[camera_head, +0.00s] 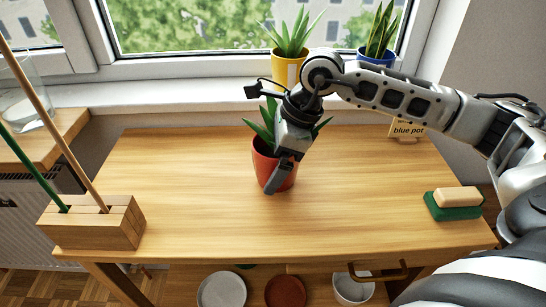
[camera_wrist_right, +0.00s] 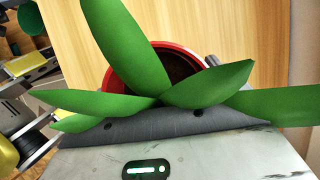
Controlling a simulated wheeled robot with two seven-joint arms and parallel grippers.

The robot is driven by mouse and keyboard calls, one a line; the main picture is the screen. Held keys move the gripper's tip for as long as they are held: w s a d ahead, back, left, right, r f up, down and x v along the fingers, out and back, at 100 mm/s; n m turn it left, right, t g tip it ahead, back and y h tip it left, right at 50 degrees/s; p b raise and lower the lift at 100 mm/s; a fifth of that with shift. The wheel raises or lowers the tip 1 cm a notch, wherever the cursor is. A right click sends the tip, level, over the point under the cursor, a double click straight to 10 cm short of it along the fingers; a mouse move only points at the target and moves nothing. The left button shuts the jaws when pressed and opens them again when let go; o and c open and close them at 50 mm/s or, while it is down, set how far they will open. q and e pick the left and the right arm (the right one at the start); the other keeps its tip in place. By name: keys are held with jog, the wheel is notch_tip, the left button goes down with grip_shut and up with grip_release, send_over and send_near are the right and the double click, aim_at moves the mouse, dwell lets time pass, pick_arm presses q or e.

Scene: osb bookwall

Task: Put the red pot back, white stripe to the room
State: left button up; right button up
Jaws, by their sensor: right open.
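The red pot (camera_head: 264,166) holds a green plant and stands upright on the wooden table, below the window sill. Its rim (camera_wrist_right: 112,72) and dark soil show in the right wrist view, with broad leaves (camera_wrist_right: 125,45) close to the camera. No white stripe shows on the visible part of the pot. My right gripper (camera_head: 278,176) is open at the pot, pointing down, with one finger in front of its right side. The other finger is hidden, and I cannot tell whether either touches the pot.
A yellow pot (camera_head: 287,72) and a blue pot (camera_head: 376,58) with plants stand on the sill (camera_head: 180,94). A "blue pot" card (camera_head: 408,131) stands at the table's back right. A wooden block with sticks (camera_head: 92,222) is left, a sponge on a green base (camera_head: 455,203) right.

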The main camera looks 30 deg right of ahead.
jog(key=v, duration=1.2)
jog(key=shift+r, duration=0.2)
jog(key=shift+a, duration=0.1)
